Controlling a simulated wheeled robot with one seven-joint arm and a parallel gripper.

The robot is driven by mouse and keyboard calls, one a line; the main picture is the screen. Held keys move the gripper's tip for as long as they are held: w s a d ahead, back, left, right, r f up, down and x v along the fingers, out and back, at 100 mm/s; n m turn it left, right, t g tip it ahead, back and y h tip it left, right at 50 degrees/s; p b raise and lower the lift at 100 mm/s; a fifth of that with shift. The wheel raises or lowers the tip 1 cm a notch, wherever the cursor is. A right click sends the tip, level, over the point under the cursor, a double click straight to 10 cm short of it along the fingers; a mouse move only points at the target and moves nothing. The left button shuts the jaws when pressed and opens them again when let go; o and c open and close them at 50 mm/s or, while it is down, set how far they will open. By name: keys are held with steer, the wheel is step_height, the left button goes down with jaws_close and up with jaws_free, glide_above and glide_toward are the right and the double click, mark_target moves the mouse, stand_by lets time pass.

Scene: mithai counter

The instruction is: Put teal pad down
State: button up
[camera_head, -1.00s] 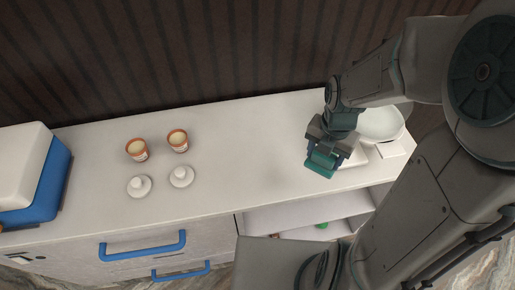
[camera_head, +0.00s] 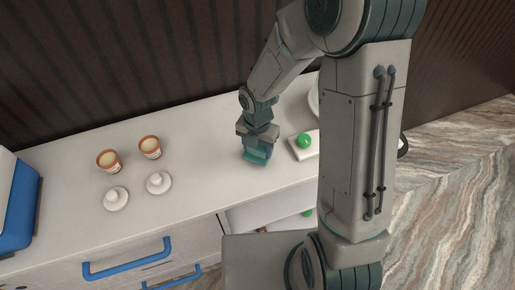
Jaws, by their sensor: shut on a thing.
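The teal pad (camera_head: 257,156) is in my gripper (camera_head: 256,149), over the white counter (camera_head: 215,135), right of its middle. My gripper points down and is shut on the pad. The pad is at or just above the counter top; I cannot tell whether it touches. My gripper hides the pad's upper part.
Two orange-rimmed cups (camera_head: 109,160) (camera_head: 150,147) and two white knobbed lids (camera_head: 116,198) (camera_head: 158,183) stand to the left. A green ball (camera_head: 305,141) sits on a white block (camera_head: 301,154) just right of my gripper. A blue-and-white box (camera_head: 20,207) is at far left. Counter between lids and gripper is clear.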

steer(key=shift+f, duration=0.75)
steer(key=shift+f, duration=0.15)
steer(key=o, duration=1)
